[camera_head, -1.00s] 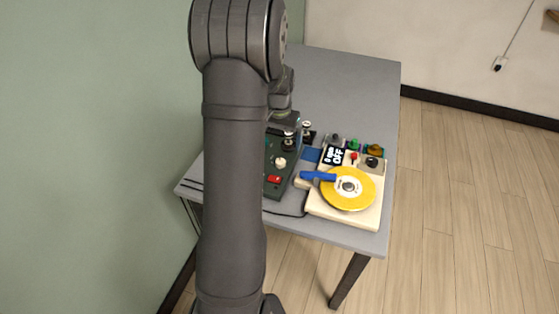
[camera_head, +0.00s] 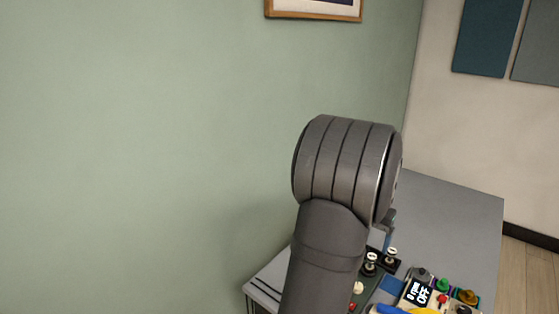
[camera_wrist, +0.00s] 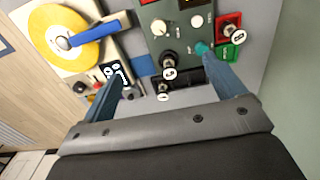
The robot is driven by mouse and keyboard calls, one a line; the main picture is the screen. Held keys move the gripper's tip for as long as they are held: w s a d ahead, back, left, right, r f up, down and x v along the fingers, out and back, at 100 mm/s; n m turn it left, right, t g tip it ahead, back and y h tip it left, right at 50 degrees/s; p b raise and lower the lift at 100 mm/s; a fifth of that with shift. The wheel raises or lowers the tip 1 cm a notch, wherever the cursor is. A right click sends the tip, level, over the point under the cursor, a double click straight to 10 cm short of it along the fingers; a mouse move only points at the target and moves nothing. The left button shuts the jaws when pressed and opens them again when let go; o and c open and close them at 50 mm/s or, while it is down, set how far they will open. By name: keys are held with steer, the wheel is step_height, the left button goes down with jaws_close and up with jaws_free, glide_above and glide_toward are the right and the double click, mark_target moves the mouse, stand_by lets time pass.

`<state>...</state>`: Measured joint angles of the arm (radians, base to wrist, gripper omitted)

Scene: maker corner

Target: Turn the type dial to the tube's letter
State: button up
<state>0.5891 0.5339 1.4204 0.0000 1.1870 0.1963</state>
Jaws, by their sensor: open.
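A dark green tester panel (camera_wrist: 180,41) lies beyond my gripper in the wrist view. It has two pale round knobs, a left one (camera_wrist: 157,27) and a right one (camera_wrist: 196,20); I cannot tell which is the type dial, and their letters are unreadable. A dark tube-like part (camera_wrist: 169,61) with a pale ring top stands at the panel's near edge, and a similar one (camera_wrist: 163,88) stands just nearer. My gripper (camera_wrist: 163,62) is open, its two blue-grey fingers wide apart, nothing held.
A cream device (camera_wrist: 108,55) with a yellow disc (camera_wrist: 90,51) and blue lever (camera_wrist: 86,36) sits left of the panel. A red block (camera_wrist: 231,22) and green block (camera_wrist: 231,54) sit right. The grey table (camera_head: 450,215) is clear at the back.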

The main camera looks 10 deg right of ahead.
steer(key=c, duration=0.7)
steer(key=shift+o, duration=0.2)
step_height(320, 180, down, 19)
steer(key=n, duration=0.6)
steer(key=shift+d, duration=0.15)
steer(key=shift+r, duration=0.1)
steer(key=c, duration=1)
